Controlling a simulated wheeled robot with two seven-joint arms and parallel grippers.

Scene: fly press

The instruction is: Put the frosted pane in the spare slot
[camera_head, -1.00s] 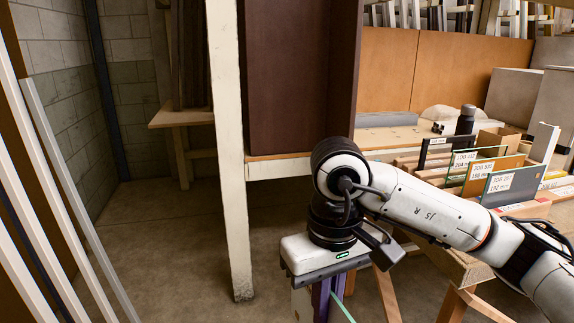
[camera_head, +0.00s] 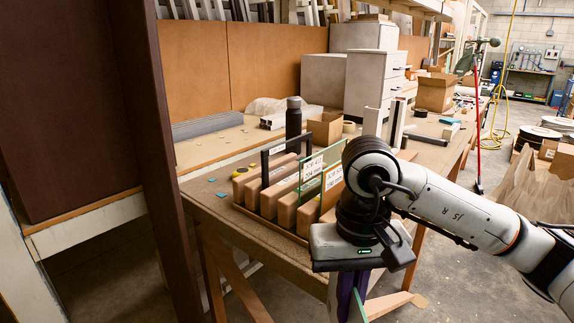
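My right gripper (camera_head: 348,287) hangs fingers-down in front of the bench, near the rack's front right end. It appears shut on a thin pane with a green edge (camera_head: 359,306); most of the pane is hidden or below the picture, so its frosting is unclear. The slotted rack of wooden blocks (camera_head: 268,203) stands on the bench. It holds a black-framed piece (camera_head: 265,168), a clear green-edged pane labelled JOB 412 (camera_head: 311,170) and an orange-brown panel labelled JOB 530 (camera_head: 333,178). My arm hides the rack's right end. My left gripper is out of view.
The bench (camera_head: 208,200) has free room at its front left. A dark bottle (camera_head: 293,118) and a cardboard box (camera_head: 325,129) stand behind the rack. A tall dark brown panel (camera_head: 158,150) rises at the left.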

